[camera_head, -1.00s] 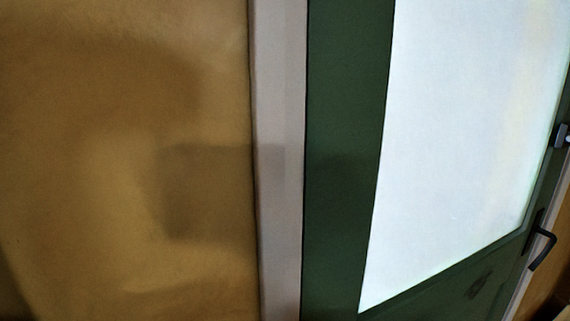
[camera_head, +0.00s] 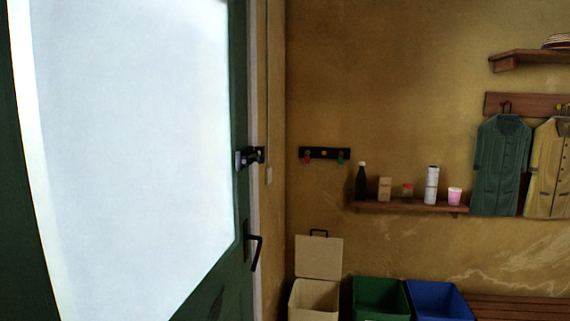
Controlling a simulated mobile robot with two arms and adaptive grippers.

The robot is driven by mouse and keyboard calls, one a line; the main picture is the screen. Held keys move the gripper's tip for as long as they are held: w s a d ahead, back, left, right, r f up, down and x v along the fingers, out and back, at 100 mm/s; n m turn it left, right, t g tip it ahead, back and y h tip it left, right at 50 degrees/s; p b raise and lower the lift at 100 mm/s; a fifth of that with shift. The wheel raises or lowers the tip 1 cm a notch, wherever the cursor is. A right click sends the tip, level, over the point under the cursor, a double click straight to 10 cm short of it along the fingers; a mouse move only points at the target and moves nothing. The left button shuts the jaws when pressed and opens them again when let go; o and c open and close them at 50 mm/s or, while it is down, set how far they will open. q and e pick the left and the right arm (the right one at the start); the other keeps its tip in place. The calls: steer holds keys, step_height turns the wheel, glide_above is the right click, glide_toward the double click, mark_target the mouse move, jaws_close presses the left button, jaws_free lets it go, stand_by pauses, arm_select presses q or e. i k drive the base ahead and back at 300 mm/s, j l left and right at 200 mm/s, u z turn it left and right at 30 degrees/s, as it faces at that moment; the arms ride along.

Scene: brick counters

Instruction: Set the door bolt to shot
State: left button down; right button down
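The door bolt (camera_head: 249,157) is a small dark fitting with a pale end. It sits at the right edge of the green door (camera_head: 239,100), at the frame, above the black door handle (camera_head: 255,252). The door has a large bright pane and looks closed against its frame. The bolt is too small to tell whether it is shot or drawn. Neither of my grippers shows in the head view.
To the right are a key rack (camera_head: 324,154), a shelf (camera_head: 400,207) with a bottle and small containers, and hanging coats (camera_head: 500,165). Below stand a beige bin (camera_head: 314,300), a green bin (camera_head: 381,300), a blue bin (camera_head: 440,302) and a wooden bench (camera_head: 520,308).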

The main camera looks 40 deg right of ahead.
mark_target(260, 159)
steer(key=z, duration=1.1)
